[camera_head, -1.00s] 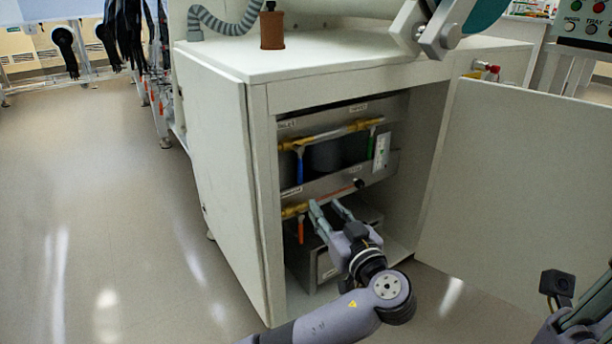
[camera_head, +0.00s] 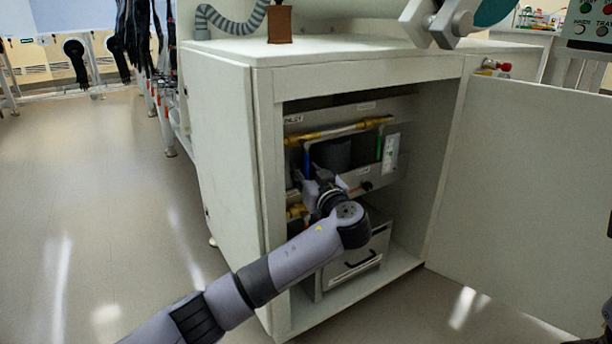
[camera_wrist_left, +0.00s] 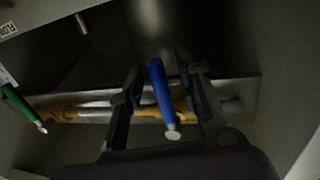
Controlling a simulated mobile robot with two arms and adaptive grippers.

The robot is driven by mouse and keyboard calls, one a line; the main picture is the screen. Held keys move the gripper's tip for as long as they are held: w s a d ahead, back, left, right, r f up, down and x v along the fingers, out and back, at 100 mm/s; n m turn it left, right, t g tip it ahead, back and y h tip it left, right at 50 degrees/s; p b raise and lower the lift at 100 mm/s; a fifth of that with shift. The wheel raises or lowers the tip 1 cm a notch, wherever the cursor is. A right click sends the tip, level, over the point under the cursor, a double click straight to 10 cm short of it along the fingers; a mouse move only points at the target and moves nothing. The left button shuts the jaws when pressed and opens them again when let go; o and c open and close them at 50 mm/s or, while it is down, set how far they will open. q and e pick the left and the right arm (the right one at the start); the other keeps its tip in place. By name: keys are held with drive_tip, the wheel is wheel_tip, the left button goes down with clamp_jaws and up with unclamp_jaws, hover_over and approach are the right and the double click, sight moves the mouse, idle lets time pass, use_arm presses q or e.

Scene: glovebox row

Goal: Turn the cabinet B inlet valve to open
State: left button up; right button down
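The cabinet (camera_head: 222,150) stands with its door open. Inside, a brass pipe (camera_head: 340,131) runs across near the top, under a label reading INLET (camera_head: 293,120) at its left end. A blue lever (camera_head: 306,158) hangs down from that end, across the pipe. In the left wrist view, the blue lever (camera_wrist_left: 160,92) with its pale tip lies between the two spread fingers of my left gripper (camera_wrist_left: 166,76), with a gap on each side. My left gripper (camera_head: 312,180) is inside the cabinet, just below the lever; its wrist partly hides it. My right gripper is not visible.
A green lever (camera_head: 379,147) hangs at the pipe's right end. A lower brass fitting (camera_head: 296,211) is partly behind my left wrist. A grey drawer box (camera_head: 352,262) sits on the cabinet floor. The open door (camera_head: 520,190) fills the right side; the floor at left is clear.

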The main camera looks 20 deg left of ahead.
use_arm(q)
drive_tip(key=shift+c, duration=0.4)
clamp_jaws()
idle(0.5)
